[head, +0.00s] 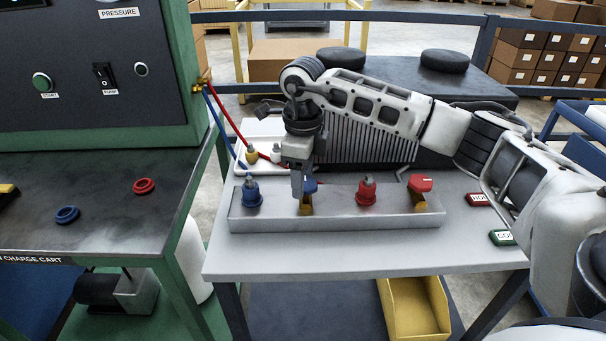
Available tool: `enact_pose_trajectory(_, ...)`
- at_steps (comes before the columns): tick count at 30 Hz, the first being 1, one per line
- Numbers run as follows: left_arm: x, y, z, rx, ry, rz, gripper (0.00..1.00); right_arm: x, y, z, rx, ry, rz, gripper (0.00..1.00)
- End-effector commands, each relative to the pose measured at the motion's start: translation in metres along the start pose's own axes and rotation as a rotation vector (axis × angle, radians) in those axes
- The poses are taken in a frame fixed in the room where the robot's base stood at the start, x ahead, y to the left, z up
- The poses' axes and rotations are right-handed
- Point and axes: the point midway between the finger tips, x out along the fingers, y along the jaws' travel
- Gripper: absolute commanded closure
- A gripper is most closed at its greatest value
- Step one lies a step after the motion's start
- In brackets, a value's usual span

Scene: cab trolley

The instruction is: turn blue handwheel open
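The blue handwheel (311,184) sits on top of a brass valve (306,206) on the grey manifold block (335,219). My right gripper (299,186) points down at it, with a finger at the wheel's left side. The gripper covers part of the wheel. I cannot tell whether the finger touches the wheel, nor where the other finger is. A red handle (421,183) sits on a second brass valve at the block's right end. My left gripper is not in view.
A blue fitting (252,193) and a red fitting (366,191) stand on the block beside the valves. Blue (222,128) and red hoses run from the green cart. Blue (67,214) and red rings (144,185) lie on the cart. Two labelled tags (502,237) lie at the table's right.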

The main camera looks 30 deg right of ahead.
Motion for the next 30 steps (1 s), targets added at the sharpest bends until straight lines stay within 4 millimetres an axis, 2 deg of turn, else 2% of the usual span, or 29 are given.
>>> enact_pose_trajectory(9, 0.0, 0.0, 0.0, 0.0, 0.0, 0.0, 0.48, 0.0, 0.0, -0.001, 0.002, 0.003, 0.001, 0.36)
enact_pose_trajectory(14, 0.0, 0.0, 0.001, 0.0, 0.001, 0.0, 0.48, -0.013, 0.0, 0.0, 0.002, 0.0, 0.001, 0.36)
enact_pose_trajectory(17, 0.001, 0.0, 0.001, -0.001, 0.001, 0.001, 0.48, -0.031, 0.0, 0.0, 0.001, -0.001, -0.002, 0.36)
enact_pose_trajectory(24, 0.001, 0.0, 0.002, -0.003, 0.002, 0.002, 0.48, -0.091, 0.0, 0.001, 0.003, -0.003, -0.002, 0.36)
enact_pose_trajectory(30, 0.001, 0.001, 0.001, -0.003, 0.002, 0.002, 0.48, -0.133, 0.0, 0.001, 0.002, -0.002, -0.001, 0.36)
